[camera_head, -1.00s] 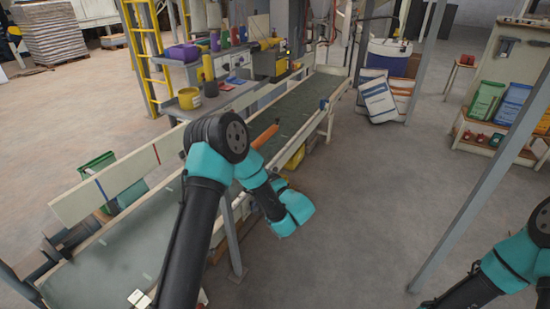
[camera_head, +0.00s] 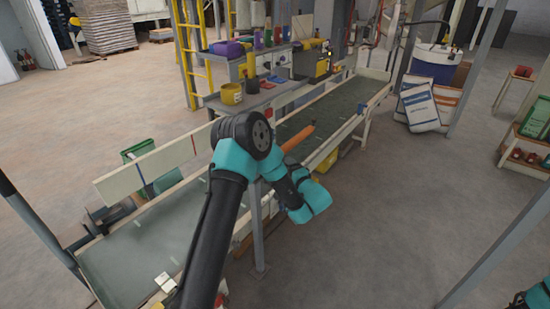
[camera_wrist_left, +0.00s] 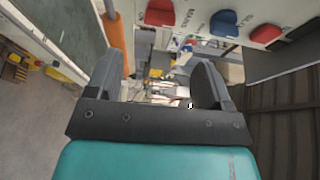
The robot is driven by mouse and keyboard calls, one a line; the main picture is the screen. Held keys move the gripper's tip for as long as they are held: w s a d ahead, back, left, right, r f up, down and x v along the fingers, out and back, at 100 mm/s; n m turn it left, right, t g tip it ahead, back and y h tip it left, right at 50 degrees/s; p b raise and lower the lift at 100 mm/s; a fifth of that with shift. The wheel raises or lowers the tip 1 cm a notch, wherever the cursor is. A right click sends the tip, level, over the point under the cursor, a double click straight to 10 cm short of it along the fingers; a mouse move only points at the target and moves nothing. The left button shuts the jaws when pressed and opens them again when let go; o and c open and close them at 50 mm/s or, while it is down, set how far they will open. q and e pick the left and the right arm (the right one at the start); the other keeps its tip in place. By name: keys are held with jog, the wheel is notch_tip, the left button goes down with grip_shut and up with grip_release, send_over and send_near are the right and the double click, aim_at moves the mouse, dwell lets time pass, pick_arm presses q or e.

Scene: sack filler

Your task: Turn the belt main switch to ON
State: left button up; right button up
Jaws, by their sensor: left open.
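The conveyor belt (camera_head: 345,104) runs from the lower left to the upper middle of the head view.
A workbench with a yellow bucket (camera_head: 232,93) stands behind the belt. A white-and-blue sack (camera_head: 420,107) leans at the right.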

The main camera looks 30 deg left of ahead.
pick_arm(q)
jog(key=x, duration=1)
jog(key=shift+a, duration=0.1)
jog(key=c, duration=0.9)
